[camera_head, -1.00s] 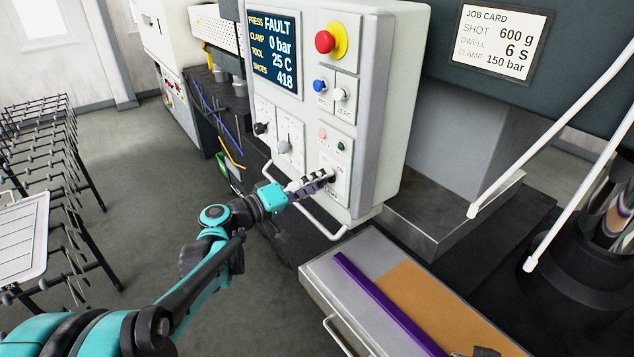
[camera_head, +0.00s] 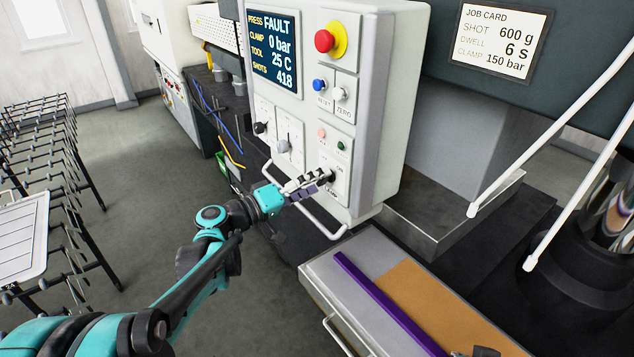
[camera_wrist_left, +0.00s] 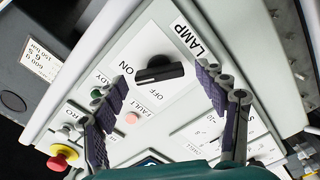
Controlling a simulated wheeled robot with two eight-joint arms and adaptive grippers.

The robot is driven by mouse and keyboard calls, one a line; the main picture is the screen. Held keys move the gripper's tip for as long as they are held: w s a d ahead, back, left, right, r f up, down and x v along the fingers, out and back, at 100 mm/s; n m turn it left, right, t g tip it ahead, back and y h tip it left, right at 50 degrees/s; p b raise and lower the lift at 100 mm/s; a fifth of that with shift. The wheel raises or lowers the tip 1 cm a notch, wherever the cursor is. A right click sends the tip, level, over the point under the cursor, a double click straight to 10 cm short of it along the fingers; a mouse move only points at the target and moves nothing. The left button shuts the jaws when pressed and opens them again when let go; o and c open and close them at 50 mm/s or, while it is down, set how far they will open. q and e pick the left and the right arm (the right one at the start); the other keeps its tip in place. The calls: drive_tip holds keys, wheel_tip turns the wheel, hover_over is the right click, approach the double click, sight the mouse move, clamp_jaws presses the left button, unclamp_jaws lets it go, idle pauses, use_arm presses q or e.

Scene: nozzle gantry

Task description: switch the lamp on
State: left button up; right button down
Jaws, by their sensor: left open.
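The lamp switch (camera_wrist_left: 160,72) is a black rotary knob on a pale plate, with LAMP, ON and OFF printed around it. In the left wrist view its bar lies roughly crosswise, one end near the word ON. In the head view the switch (camera_head: 327,174) is low on the machine's control panel (camera_head: 375,110), partly hidden by my gripper. My left gripper (camera_head: 318,183) is open just in front of the switch. In the left wrist view its fingers (camera_wrist_left: 162,86) show on either side of the knob, apart from it.
Above the switch are pink and green buttons, blue and white buttons and a red emergency stop (camera_head: 325,41). A pale handrail (camera_head: 300,208) runs below the panel. A tray with a purple bar (camera_head: 385,300) stands at the lower right. The screen (camera_head: 273,50) reads FAULT.

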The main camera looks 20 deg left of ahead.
use_arm(q)
drive_tip(key=v, duration=1.1)
drive_tip(key=shift+s, duration=0.15)
drive_tip(key=shift+a, duration=0.1)
